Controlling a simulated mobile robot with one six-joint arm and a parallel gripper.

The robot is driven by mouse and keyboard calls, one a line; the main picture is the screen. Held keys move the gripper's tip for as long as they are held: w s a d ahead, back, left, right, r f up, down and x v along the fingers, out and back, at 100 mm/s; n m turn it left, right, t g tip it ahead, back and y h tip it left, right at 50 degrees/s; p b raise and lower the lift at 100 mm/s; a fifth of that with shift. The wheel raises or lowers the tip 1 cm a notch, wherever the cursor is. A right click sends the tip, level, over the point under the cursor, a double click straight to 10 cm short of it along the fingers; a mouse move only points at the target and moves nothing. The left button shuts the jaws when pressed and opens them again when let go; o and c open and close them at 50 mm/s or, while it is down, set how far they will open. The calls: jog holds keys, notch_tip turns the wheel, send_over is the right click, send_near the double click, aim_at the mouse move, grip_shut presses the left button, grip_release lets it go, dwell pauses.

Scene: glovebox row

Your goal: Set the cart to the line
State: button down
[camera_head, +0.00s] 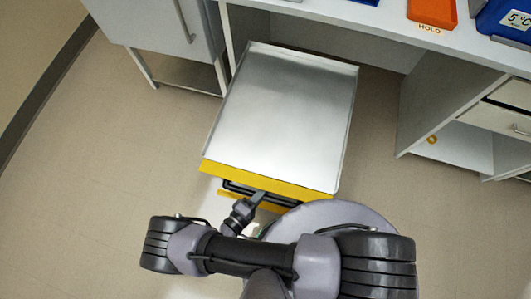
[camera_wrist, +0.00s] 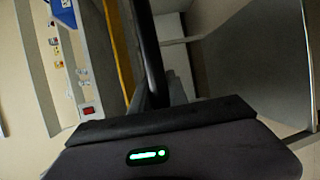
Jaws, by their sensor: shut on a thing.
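The cart (camera_head: 285,105) has a bare silver tray top with a raised rim and a yellow front edge. It sits slightly turned, its far end at the bench opening. Its dark handle (camera_head: 238,188) runs along the near side below the yellow edge. My gripper (camera_head: 257,198) is shut on this handle, near its middle. In the wrist view the dark handle bar (camera_wrist: 149,50) runs up from my gripper (camera_wrist: 155,105), with a yellow strip (camera_wrist: 117,48) beside it. My arm and base hide part of the floor near the cart. I see no floor line.
A white cabinet (camera_head: 165,25) stands close at the cart's left. An open-shelved bench unit (camera_head: 450,140) stands right, with a floor gap between. On the bench (camera_head: 385,35) are an orange bin (camera_head: 432,12) labelled HOLD and a blue bin (camera_head: 503,20). Left floor is clear.

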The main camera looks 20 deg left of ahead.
jog(key=shift+s+a, duration=0.1)
jog(key=shift+s, duration=0.1)
jog(key=c, duration=1.6)
grip_release()
jog(key=shift+o, duration=0.2)
jog(key=p+v, duration=0.1)
jog(key=v, duration=1.6)
jog(key=shift+s+r, duration=0.15)
jog(key=shift+s, duration=0.05)
